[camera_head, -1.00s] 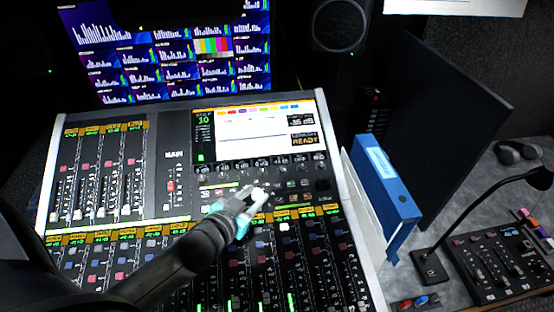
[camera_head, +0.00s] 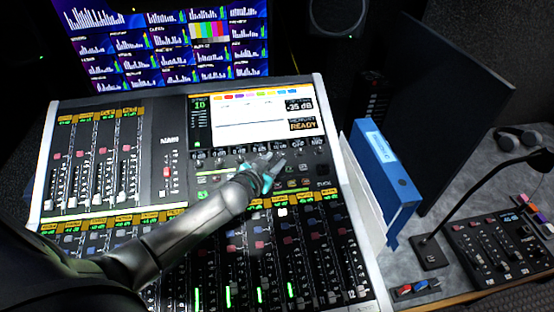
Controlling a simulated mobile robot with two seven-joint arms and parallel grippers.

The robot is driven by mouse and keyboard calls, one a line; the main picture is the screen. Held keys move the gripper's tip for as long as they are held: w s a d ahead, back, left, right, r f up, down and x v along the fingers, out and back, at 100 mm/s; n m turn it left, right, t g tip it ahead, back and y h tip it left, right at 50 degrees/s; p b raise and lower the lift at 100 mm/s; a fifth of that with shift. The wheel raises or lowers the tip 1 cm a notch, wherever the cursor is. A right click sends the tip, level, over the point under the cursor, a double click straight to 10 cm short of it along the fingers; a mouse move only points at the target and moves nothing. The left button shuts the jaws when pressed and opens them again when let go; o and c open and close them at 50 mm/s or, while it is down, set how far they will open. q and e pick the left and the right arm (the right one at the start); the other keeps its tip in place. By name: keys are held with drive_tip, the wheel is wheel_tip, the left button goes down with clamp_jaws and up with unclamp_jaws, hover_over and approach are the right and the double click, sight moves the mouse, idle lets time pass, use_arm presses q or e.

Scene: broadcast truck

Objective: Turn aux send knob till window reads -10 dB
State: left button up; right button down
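The mixing console (camera_head: 328,130) fills the middle of the view. Its screen (camera_head: 250,124) has a small dark window (camera_head: 299,106) at the upper right that reads about -35 dB, with a READY box (camera_head: 303,126) under it. A row of dark knobs (camera_head: 222,154) runs just below the screen; I cannot tell which is the aux send knob. My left gripper (camera_head: 273,161), with pale cyan fingers, is over the panel just below that row. Its fingers look parted, with nothing visible between them. It hides part of the knob row and the buttons below. My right gripper is not in view.
Faders and lit channel strips (camera_head: 270,255) cover the console's front. A blue binder (camera_head: 388,172) stands close along the right edge. Farther right are a gooseneck lamp (camera_head: 488,165), a small control panel (camera_head: 497,248) and headphones (camera_head: 520,137). A monitor wall (camera_head: 165,50) stands behind.

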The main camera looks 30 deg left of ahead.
sight(281, 155)
use_arm(q)
drive_tip(key=shift+x, duration=1.3)
drive_tip(key=shift+c, duration=0.4)
clamp_jaws()
